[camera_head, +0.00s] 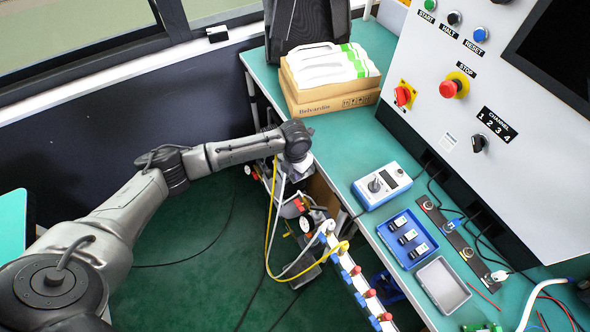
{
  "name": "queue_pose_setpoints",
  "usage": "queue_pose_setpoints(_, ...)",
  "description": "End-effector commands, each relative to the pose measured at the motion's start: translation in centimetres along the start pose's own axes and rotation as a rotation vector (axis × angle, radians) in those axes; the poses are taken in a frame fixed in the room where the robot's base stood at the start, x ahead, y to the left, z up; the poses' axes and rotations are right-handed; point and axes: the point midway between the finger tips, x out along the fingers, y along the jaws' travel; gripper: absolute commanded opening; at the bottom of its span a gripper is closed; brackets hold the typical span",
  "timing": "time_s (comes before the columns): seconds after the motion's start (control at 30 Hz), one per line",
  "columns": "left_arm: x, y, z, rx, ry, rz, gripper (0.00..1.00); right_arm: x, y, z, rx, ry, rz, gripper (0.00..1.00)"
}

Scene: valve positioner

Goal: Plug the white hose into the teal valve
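My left gripper (291,166) is at the near-left edge of the teal-green table, pointing down. Its fingers are too small and hidden to tell whether they are open or shut. A white hose (280,203) hangs just below it and curves toward the white rail, beside a yellow hose (268,232). I cannot tell whether the gripper holds the white hose. Small red and blue fittings (356,270) line the white rail (347,276). I cannot make out a clearly teal valve. My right gripper is not in view.
The table (340,135) carries a cardboard box (330,101), a white meter (382,185), a blue tray (424,252) and a grey tray (441,285). A control panel (480,95) stands behind. Another white hose (524,312) and wires lie at lower right. Cables cross the green floor.

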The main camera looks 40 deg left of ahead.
Motion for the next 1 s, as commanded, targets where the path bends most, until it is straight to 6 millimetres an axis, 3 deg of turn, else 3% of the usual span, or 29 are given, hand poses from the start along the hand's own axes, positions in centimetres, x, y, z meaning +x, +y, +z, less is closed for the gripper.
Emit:
queue_pose_setpoints(0.2,-0.01,0.02,0.01,0.0,0.0,0.0,0.0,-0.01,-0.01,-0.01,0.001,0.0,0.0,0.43)
queue_pose_setpoints(1.0,-0.6,0.02,0.02,0.0,-0.001,0.0,0.0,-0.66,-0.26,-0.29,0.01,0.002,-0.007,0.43)
